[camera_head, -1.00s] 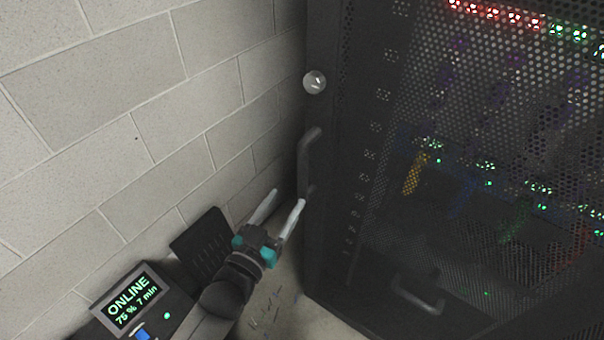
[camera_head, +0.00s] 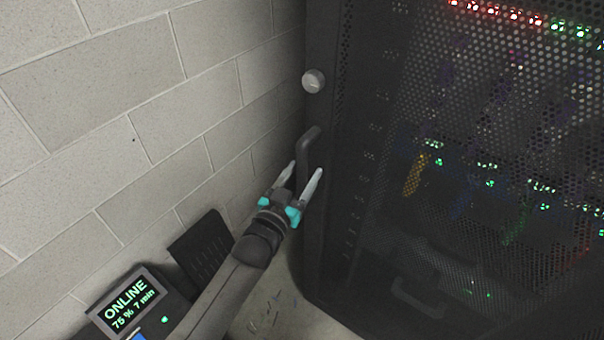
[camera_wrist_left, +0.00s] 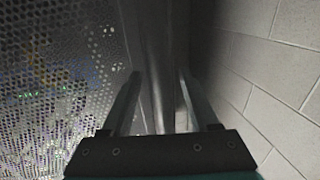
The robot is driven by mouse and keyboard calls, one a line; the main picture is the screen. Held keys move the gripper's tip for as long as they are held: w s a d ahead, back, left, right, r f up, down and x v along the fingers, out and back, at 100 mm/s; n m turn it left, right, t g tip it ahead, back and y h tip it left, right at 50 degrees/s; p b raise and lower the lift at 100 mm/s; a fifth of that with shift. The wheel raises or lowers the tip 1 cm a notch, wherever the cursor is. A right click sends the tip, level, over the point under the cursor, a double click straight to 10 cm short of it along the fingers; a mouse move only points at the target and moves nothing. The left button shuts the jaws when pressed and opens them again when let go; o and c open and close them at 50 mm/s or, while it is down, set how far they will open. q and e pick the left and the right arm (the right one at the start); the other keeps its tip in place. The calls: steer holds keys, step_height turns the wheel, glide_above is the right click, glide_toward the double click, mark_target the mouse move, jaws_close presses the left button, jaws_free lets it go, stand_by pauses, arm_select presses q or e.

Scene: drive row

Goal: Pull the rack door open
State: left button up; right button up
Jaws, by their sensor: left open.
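The rack door (camera_head: 375,200) is a dark perforated mesh panel at the right in the head view and looks closed. Its dark upright handle (camera_head: 309,145) is near the door's left edge. A round grey knob (camera_head: 313,81) sits above the handle. My left gripper (camera_head: 305,169) is open at the lower part of the handle, with a finger to either side of it in the picture. In the left wrist view, an upright dark bar (camera_wrist_left: 160,75) shows between the open fingers; contact cannot be told. My right gripper is not in view.
A pale block wall (camera_head: 130,110) runs close along the left. A box with a lit "ONLINE" screen (camera_head: 130,303) and a dark slotted panel (camera_head: 203,248) stand low at the left. Lights and coloured cables show behind the mesh. Some floor (camera_head: 270,310) shows at the bottom.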

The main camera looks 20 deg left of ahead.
arm_select(q)
steer(key=shift+c, duration=0.4)
jaws_close()
stand_by(0.9)
